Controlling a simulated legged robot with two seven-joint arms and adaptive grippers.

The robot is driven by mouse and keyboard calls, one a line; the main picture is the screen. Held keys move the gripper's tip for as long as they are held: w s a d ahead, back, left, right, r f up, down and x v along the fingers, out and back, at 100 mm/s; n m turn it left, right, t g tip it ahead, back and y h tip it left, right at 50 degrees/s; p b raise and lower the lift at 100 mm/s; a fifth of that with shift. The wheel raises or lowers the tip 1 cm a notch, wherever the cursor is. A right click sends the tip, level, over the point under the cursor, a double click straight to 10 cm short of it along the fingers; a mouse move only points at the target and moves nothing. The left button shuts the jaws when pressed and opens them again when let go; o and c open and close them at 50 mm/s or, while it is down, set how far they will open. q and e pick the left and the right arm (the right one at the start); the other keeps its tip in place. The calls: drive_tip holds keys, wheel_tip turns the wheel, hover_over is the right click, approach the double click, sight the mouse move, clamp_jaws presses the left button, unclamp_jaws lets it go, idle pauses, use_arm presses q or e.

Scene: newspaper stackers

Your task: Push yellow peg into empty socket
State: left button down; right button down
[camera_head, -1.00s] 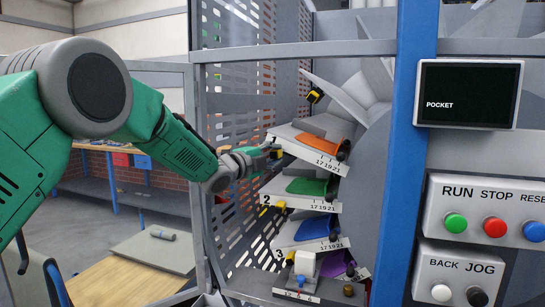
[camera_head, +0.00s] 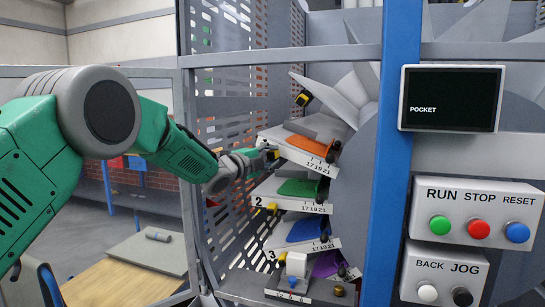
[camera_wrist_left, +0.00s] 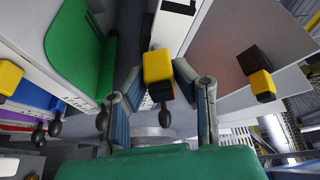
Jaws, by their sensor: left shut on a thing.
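My left gripper (camera_wrist_left: 160,100) reaches into the machine with its fingers on both sides of a yellow peg (camera_wrist_left: 158,66) and is shut on it. The peg has a black part below its yellow block. In the head view the left gripper (camera_head: 266,155) is at the left edge of the top shelf, marked 1, which carries an orange piece (camera_head: 311,146); the peg is mostly hidden there. Another yellow peg (camera_head: 272,208) sits at shelf 2, and one (camera_head: 283,257) is near shelf 3. I cannot make out the empty socket. My right gripper is not in view.
Shelves with green (camera_head: 298,187), blue (camera_head: 306,230) and purple (camera_head: 327,264) pieces lie below. A tilted grey plate with a yellow-black peg (camera_head: 304,98) is above. A blue post (camera_head: 392,150) and button panels (camera_head: 474,215) stand right. A perforated guard (camera_head: 243,80) stands behind my arm.

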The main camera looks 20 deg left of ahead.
use_arm(q)
drive_tip(key=shift+w+a+p, duration=0.1)
drive_tip(key=shift+w+p, duration=0.2)
drive_tip(key=shift+w, duration=0.25)
drive_tip(key=shift+w, duration=0.1)
drive_tip(key=c, duration=1.2)
unclamp_jaws()
